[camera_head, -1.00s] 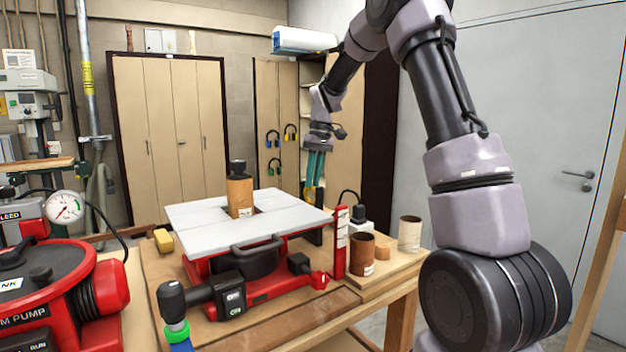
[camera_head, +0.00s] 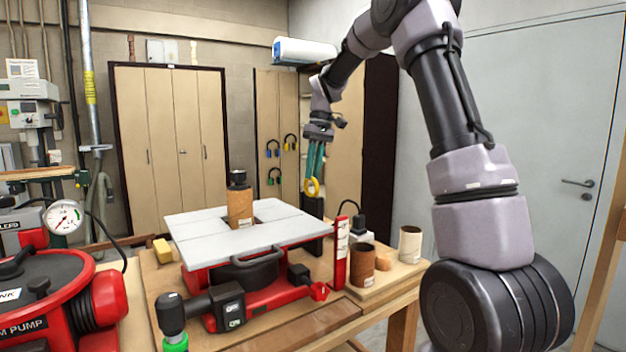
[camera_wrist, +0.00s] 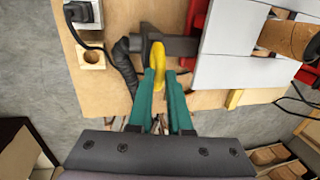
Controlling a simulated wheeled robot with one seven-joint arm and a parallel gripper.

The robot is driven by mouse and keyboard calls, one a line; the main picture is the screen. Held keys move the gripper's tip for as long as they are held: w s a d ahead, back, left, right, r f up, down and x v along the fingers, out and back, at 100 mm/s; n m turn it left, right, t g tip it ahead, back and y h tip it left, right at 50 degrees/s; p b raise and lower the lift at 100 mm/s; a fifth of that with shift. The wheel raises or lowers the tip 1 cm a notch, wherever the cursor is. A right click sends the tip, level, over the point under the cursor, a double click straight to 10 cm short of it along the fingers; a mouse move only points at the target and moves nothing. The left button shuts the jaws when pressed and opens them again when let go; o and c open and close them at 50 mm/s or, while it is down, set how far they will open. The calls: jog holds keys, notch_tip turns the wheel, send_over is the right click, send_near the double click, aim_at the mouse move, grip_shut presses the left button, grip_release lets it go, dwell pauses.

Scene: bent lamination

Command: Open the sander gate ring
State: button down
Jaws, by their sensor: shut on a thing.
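The red sander (camera_head: 262,290) with its pale grey split table top (camera_head: 205,232) stands on the wooden bench. The yellow gate ring (camera_head: 312,187) is at its far right side, above a dark upright gate piece (camera_head: 312,209). My gripper (camera_head: 314,177) comes down from above with its green fingers shut on the ring. In the wrist view the yellow ring (camera_wrist: 158,57) sits between the fingertips (camera_wrist: 160,75), beside the dark duct part (camera_wrist: 178,47). The fingers hide part of the ring.
A wooden cylinder with a black top (camera_head: 239,205) stands in the table opening. A red upright piece (camera_head: 340,252), a brown tube (camera_head: 362,264) and a pale tube (camera_head: 410,243) stand to the right. A red vacuum pump (camera_head: 50,300) is at front left.

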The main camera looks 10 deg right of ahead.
jog(key=c, duration=0.8)
grip_release()
jog(key=shift+c, duration=0.2)
notch_tip(320, 180, up, 10)
jog(key=d, duration=0.2)
jog(key=shift+w+r, duration=0.25)
jog(key=shift+w, duration=0.15)
jog(key=s+d+r+m+t, duration=0.1)
jog(key=s+r+m+t, duration=0.1)
jog(key=s, duration=0.6)
jog(key=s+d+r+m+t, duration=0.1)
jog(key=s+m+t, duration=0.1)
jog(key=s, duration=0.6)
jog(key=s+d+f+m+t, duration=0.1)
jog(key=s+f+m+t, duration=0.1)
jog(key=s, duration=0.5)
jog(key=s+f+m+t, duration=0.2)
jog(key=s+f, duration=0.2)
jog(key=s, duration=0.4)
jog(key=shift+d+f+m, duration=0.3)
jog(key=shift+d+f, duration=0.1)
